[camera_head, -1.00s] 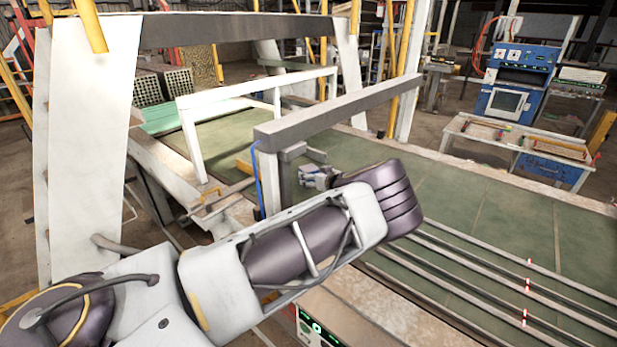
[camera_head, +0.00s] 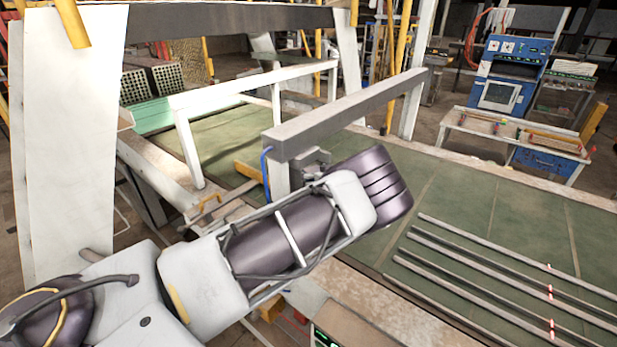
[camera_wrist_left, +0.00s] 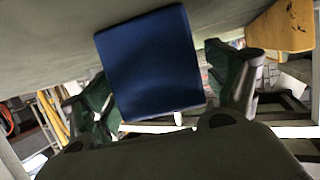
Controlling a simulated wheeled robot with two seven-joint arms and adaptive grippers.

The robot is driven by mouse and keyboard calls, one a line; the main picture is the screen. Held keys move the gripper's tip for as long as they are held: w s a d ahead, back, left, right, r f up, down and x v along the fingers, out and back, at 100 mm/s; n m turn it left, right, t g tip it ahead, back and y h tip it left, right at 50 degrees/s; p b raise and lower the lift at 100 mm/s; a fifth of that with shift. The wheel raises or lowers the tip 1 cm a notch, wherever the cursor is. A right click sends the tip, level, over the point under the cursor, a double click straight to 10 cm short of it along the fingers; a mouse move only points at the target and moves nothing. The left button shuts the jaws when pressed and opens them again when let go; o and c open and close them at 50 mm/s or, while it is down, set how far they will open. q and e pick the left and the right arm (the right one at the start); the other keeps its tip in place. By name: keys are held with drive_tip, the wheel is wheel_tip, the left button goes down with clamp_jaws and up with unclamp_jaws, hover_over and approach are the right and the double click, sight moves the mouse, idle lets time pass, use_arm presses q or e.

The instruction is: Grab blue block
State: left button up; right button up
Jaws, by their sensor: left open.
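A blue block (camera_wrist_left: 150,62) fills the middle of the left wrist view, against a grey surface. My left gripper (camera_wrist_left: 168,88) is open, with one green-padded finger on each side of the block. A gap shows on the right side; I cannot tell whether the left finger touches it. In the head view my left arm reaches in from the lower left, and part of the left gripper (camera_head: 314,163) shows behind the wrist, beside the grey post. I cannot make out the block there. My right gripper is not in view.
A grey overhead beam (camera_head: 345,115) stands close to my left wrist. A white frame (camera_head: 255,84) is behind it. A yellow piece (camera_wrist_left: 282,28) lies near the block. Metal rails (camera_head: 500,275) lie on the green table (camera_head: 450,195) at the right, with free room behind them.

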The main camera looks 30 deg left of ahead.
use_arm(q)
drive_tip(key=shift+a, duration=0.1)
drive_tip(key=shift+d+r, duration=0.15)
drive_tip(key=shift+d, duration=0.05)
drive_tip(key=shift+a, duration=0.1)
drive_tip(key=c, duration=1.3)
drive_tip(key=shift+c, duration=0.2)
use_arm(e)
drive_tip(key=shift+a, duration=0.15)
